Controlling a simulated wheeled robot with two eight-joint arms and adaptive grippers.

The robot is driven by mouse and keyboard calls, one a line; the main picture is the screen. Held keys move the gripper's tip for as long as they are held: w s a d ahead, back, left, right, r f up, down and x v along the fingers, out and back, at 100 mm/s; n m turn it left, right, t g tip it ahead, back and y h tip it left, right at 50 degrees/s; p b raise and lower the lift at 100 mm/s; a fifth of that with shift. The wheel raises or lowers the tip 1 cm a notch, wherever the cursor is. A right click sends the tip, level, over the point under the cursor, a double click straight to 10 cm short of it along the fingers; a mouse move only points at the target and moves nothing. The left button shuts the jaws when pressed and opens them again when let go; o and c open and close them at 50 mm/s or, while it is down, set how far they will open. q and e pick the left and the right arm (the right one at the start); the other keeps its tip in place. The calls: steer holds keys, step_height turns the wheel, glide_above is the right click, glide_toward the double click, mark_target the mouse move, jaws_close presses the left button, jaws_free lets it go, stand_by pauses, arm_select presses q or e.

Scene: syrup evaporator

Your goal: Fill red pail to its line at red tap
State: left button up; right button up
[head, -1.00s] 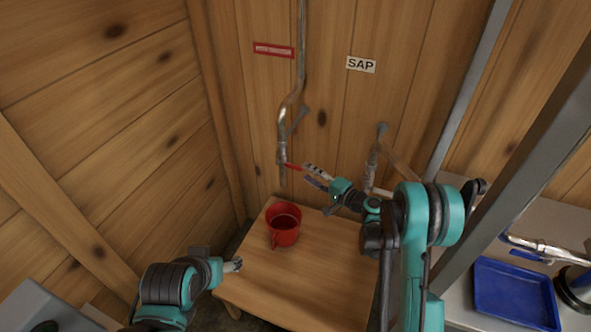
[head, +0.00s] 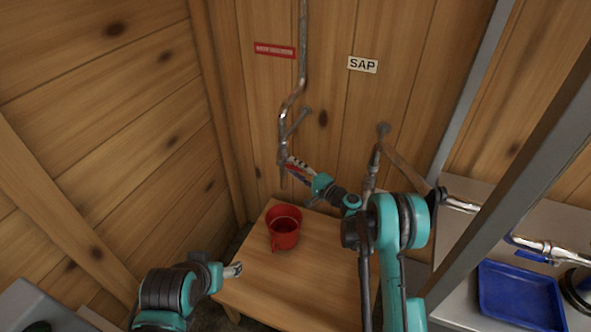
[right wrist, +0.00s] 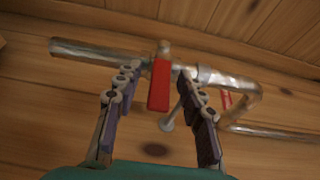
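The red pail (head: 285,240) stands upright on the wooden table below the red tap; its liquid level and fill line cannot be made out. The tap (head: 283,158) hangs on a metal pipe on the wall. In the right wrist view its red lever (right wrist: 158,84) shows between my fingers. My right gripper (head: 292,168) is at the tap; in the right wrist view it (right wrist: 158,92) is open, one finger on each side of the lever, with gaps. My left gripper (head: 236,270) is low beside the table's left edge, apart from the pail; its opening is unclear.
The wooden table (head: 310,275) is clear around the pail. A second tap (head: 372,165) under the SAP sign (head: 363,65) is close behind my right arm. A grey post (head: 515,180) stands to the right, with a blue tray (head: 520,293) beyond it.

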jaws_close()
steer(key=shift+r, duration=0.1)
